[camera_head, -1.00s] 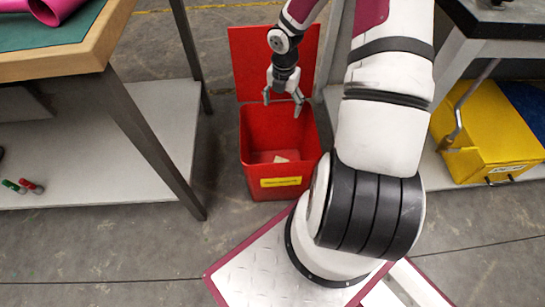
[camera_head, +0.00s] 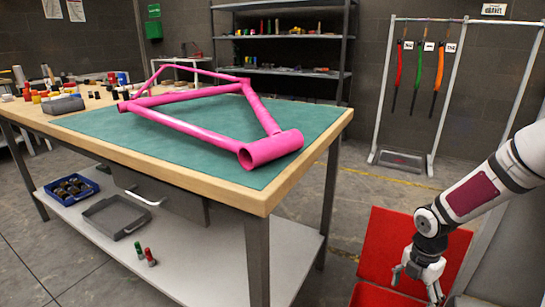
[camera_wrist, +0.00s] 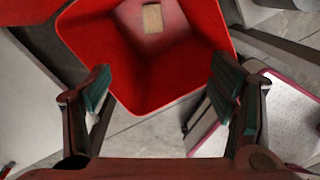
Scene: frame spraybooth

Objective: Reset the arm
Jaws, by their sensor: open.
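My gripper (camera_head: 417,286) is at the lower right of the head view, pointing down over the red bin (camera_head: 370,297). The bin's red lid (camera_head: 392,237) stands open behind it. In the wrist view my gripper (camera_wrist: 163,68) has its two fingers spread wide with nothing between them. The red bin (camera_wrist: 85,45) lies below the fingers, and a small beige piece (camera_wrist: 152,18) rests inside on its floor. My arm reaches in from the right edge of the head view. The bin's lower part is cut off there.
A workbench (camera_head: 262,200) with a green mat holds a pink bike frame (camera_head: 185,125); its corner is left of my gripper. Small bottles (camera_head: 148,256) and trays stand on its lower shelf. A rack with hanging coloured strips (camera_head: 418,70) stands behind the bin.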

